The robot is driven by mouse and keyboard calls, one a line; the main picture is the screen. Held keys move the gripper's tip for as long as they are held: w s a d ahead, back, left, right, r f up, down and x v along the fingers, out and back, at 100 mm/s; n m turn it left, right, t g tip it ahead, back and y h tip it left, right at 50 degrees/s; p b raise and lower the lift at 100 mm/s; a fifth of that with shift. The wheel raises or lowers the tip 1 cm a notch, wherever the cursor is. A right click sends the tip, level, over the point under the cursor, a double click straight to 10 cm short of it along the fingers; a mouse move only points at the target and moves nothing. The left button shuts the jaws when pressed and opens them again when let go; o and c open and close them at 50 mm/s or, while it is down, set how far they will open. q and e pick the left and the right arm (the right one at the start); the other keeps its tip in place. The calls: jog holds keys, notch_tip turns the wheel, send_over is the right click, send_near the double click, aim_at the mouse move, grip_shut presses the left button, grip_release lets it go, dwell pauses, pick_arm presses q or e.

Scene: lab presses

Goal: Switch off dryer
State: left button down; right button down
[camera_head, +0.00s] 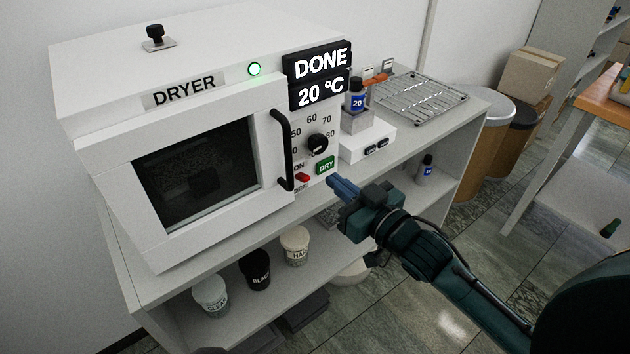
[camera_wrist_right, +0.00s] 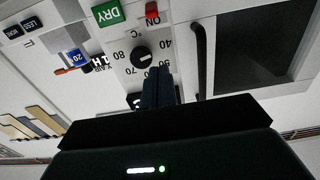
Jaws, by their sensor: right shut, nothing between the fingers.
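The white dryer (camera_head: 170,80) stands on the bench at the left, its door closed. Its display (camera_head: 320,75) reads DONE and 20 °C, and a green lamp (camera_head: 254,69) is lit. The red switch (camera_head: 302,177) sits between the ON and OFF labels, below the black dial (camera_head: 318,143) and beside the green DRY button (camera_head: 325,165). In the right wrist view the red switch (camera_wrist_right: 151,8) is at the top edge. My right gripper (camera_head: 332,182) is shut and empty, in front of the panel, just right of the switch. It shows in the wrist view (camera_wrist_right: 158,75). My left gripper is out of view.
Right of the dryer stand a white device (camera_head: 368,143) with a blue-labelled bottle (camera_head: 356,100) and a wire rack (camera_head: 420,98). Several labelled cups (camera_head: 295,245) stand on the lower shelf. The black door handle (camera_head: 281,150) sticks out left of the switch.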

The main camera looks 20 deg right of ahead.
aim_at(297, 149)
dwell(0.3)
jog(key=p+x, duration=0.1)
jog(key=x, duration=0.9)
jog(key=shift+w, duration=0.15)
jog(key=shift+s+d+f, duration=0.1)
jog(key=shift+s+f, duration=0.15)
jog(key=shift+f, duration=0.35)
jog(key=shift+s+d+f, duration=0.1)
jog(key=shift+s+f, duration=0.15)
jog(key=shift+f, duration=0.4)
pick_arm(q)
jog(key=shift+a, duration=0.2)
pick_arm(e)
jog(key=shift+s+f, duration=0.25)
jog(key=shift+f, duration=0.5)
